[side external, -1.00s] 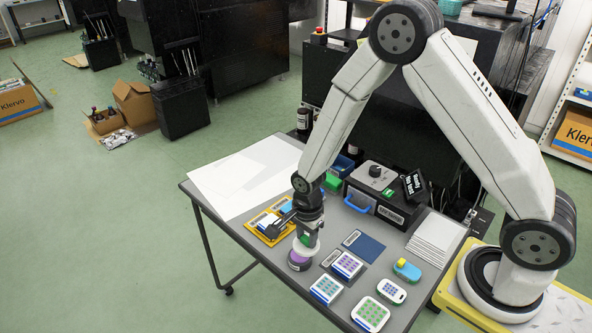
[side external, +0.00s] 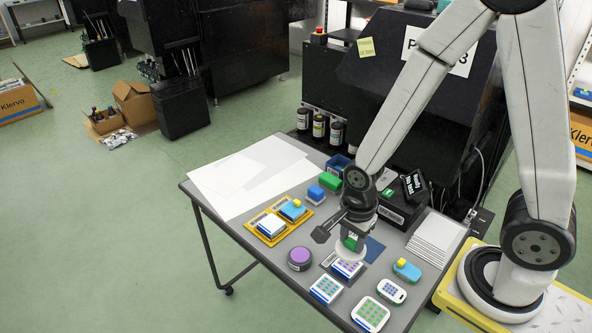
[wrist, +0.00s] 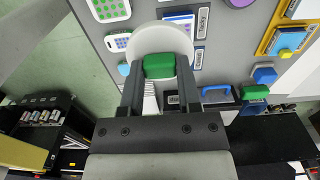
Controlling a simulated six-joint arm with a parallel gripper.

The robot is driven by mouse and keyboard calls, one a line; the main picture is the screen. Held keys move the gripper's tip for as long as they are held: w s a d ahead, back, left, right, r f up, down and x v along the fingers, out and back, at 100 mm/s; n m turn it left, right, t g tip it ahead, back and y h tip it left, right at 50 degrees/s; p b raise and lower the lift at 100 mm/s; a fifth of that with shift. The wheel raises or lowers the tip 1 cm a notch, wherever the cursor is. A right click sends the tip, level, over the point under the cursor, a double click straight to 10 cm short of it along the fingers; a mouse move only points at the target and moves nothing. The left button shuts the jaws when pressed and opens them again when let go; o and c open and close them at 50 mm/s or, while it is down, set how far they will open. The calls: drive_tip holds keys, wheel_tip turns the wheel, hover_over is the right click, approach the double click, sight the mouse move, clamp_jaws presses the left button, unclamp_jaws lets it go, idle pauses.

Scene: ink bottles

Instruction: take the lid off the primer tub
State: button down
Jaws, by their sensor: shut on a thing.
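The primer tub (side external: 300,258) stands on the grey table, a short round tub with purple showing at its open top. Part of it also shows at the top edge of the wrist view (wrist: 238,2). My gripper (side external: 351,236) is to the right of the tub. It is shut on the green grip of the white round lid (side external: 350,254). In the wrist view, the green grip sits between my two fingers (wrist: 160,80), with the white lid disc (wrist: 160,37) beyond it. The lid is apart from the tub and appears held over the small plates.
Several dotted plates (side external: 326,290) lie at the table's front. A yellow tray (side external: 253,223) with blue and white blocks is left of the tub. Blue and green blocks (side external: 330,181) and a black box (side external: 398,210) stand behind. White sheets (side external: 235,185) cover the left end.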

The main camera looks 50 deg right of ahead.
drive_tip(key=shift+s+r, duration=0.1)
drive_tip(key=shift+s, duration=0.15)
drive_tip(key=shift+d, duration=0.15)
idle(0.4)
drive_tip(key=d+f, duration=0.2)
drive_tip(key=d, duration=0.4)
drive_tip(key=shift+f, duration=0.3)
drive_tip(key=shift+w, duration=0.15)
drive_tip(key=w+f, duration=0.3)
drive_tip(key=w, duration=0.1)
drive_tip(key=w+f, duration=0.2)
drive_tip(key=w, duration=0.2)
drive_tip(key=w+d+f, duration=0.1)
drive_tip(key=w+f, duration=0.2)
drive_tip(key=w, duration=0.1)
drive_tip(key=shift+w+f, duration=0.25)
drive_tip(key=shift+f, duration=0.05)
drive_tip(key=shift+w+f, duration=0.35)
drive_tip(key=shift+f, duration=0.05)
